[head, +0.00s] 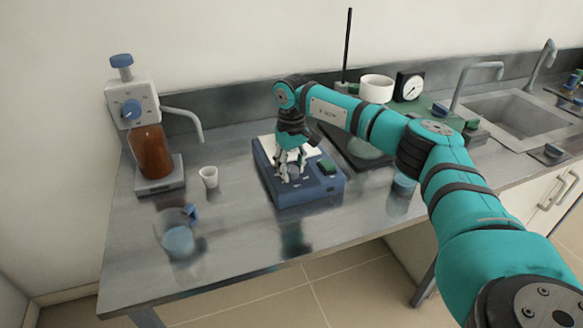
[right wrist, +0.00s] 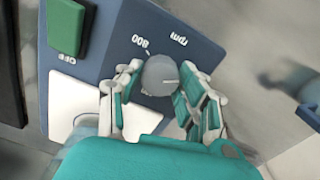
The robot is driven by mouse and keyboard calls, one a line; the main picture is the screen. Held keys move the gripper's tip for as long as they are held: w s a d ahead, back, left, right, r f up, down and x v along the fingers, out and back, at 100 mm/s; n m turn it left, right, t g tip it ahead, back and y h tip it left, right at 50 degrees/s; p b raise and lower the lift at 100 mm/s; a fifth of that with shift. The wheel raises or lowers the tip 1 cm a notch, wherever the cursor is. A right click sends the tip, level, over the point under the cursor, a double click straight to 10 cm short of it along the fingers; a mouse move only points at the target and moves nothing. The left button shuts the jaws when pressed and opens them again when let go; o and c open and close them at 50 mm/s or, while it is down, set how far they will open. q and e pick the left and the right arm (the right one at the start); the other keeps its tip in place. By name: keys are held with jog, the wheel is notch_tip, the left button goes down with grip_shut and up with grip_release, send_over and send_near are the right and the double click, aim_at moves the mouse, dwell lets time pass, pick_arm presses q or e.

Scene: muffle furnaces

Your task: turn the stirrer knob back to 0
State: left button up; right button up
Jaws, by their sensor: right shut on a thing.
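The stirrer (head: 309,188) is a blue box with a white top plate, standing on the steel bench in the middle of the head view. My right gripper (head: 290,176) reaches down onto the stirrer's front panel. In the right wrist view its fingers (right wrist: 157,88) stand on both sides of the knob, shut on it. A green switch (right wrist: 66,27) marked "OFF" sits beside the knob. My left gripper is out of view.
A bottle-top dispenser on a brown bottle (head: 151,150) stands at the left. A white cup (head: 209,177) and a beaker with blue liquid (head: 178,240) stand nearer. A dial gauge (head: 409,86) and a sink (head: 515,115) are at the back right.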

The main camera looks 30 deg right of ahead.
aim_at(291, 168)
jog(key=shift+w+r, duration=0.1)
jog(key=shift+r, duration=0.05)
jog(key=o, duration=0.9)
jog(key=shift+o, duration=1.2)
notch_tip(291, 168, up, 12)
